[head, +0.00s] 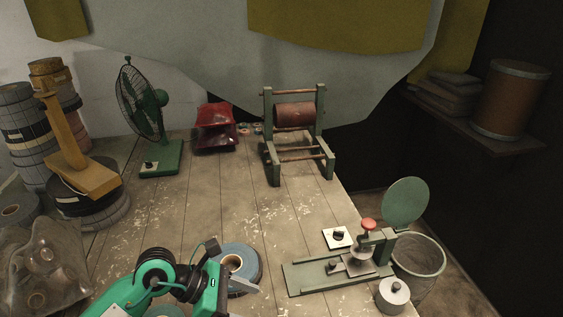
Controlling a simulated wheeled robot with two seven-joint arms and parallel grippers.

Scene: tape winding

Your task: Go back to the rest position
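My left arm comes in at the bottom left, and its green and black gripper (232,285) is at the front of the table, overlapping the near side of a blue tape roll (246,257). The roll lies flat, with a pale core. I cannot tell whether the gripper touches it, and the finger gap is hidden. My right gripper is not in view. A green winding stand (328,158) with a brown roller (294,115) stands at the back right of the table. A green-based device (312,279) with a red knob (368,225) sits at the front right.
A green fan (160,158), red trays (215,128) and stacked rolls with a wooden stand (85,178) line the back and left. A crumpled clear bag (40,265) lies front left. A lidded pot (392,296) and bin (418,262) are at right. The table's middle (205,200) is clear.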

